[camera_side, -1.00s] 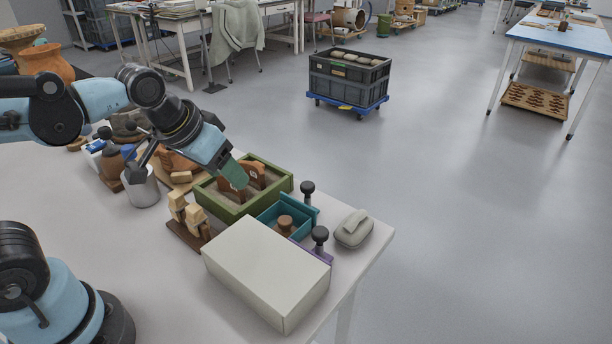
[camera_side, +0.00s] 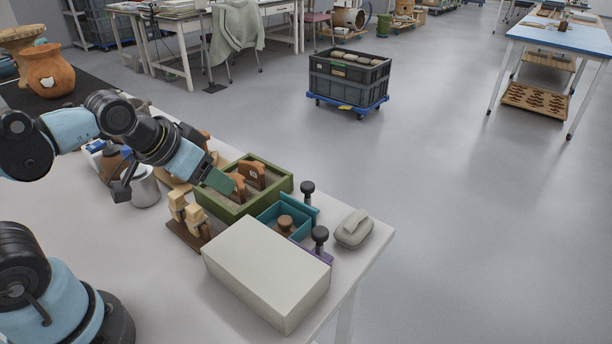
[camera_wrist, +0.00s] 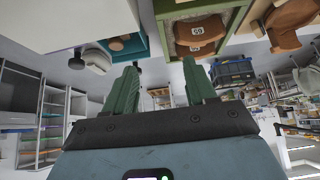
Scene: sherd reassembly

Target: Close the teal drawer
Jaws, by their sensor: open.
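The teal drawer (camera_side: 268,214) sticks out of the off-white box (camera_side: 265,270), standing open, with a round brown piece (camera_side: 285,223) inside. A dark knob (camera_side: 307,188) stands at its outer end. In the wrist view, the teal drawer (camera_wrist: 143,38) shows inverted at the top, with a dark knob (camera_wrist: 77,62) near it. My gripper (camera_side: 221,183) is over the green-rimmed tray, left of and apart from the drawer. In the wrist view, the green fingers of my gripper (camera_wrist: 162,80) are spread with nothing between them.
The green tray (camera_side: 281,185) holds brown sherds (camera_side: 252,173). A purple drawer part with a dark knob (camera_side: 320,234) sits beside the teal drawer. A grey lidded case (camera_side: 352,230) lies near the table edge. Wooden blocks (camera_side: 187,213) and a metal cup (camera_side: 144,187) stand left.

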